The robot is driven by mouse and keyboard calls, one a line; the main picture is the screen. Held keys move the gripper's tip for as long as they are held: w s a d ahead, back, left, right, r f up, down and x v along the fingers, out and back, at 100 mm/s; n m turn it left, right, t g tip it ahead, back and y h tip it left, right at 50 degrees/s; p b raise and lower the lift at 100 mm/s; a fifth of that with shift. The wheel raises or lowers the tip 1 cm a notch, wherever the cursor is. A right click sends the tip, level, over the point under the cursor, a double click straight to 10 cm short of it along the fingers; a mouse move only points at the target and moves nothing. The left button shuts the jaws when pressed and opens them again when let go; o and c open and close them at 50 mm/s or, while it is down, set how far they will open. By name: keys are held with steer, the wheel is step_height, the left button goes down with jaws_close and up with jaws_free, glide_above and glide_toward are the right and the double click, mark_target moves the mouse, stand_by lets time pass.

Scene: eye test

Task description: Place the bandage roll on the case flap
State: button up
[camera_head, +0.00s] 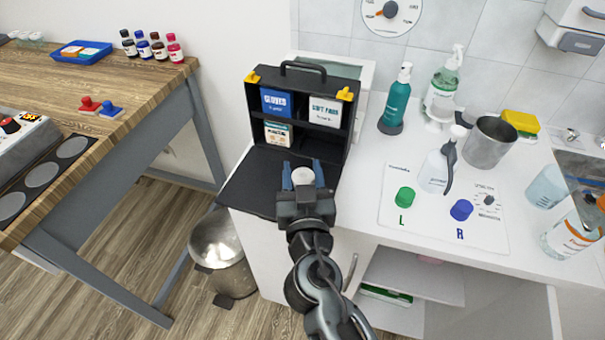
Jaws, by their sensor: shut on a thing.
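The black case (348,138) stands open on the white counter, with boxes in its compartments. Its black flap (247,188) lies flat in front of it. My gripper (303,178) is over the right part of the flap, its blue fingers shut on the whitish bandage roll (303,176). Whether the roll touches the flap or is held above it, I cannot tell. My gripper and arm hide part of the flap's right side.
A white card (425,232) with a green and a blue cylinder lies to the right. The flap's left part is clear. A metal bin (222,250) stands on the floor below.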

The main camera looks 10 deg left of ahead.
steer(key=shift+f, duration=0.2)
steer(key=o, duration=1)
steer(key=shift+r, duration=0.25)
steer(key=s+b, duration=0.1)
steer(key=s, duration=0.3)
steer(key=s+d+b, duration=0.1)
steer(key=s, duration=0.3)
steer(key=s+d+b, duration=0.1)
steer(key=s+b, duration=0.1)
steer(key=s, duration=0.1)
steer(key=shift+s+f, duration=0.1)
steer(key=shift+s, duration=0.3)
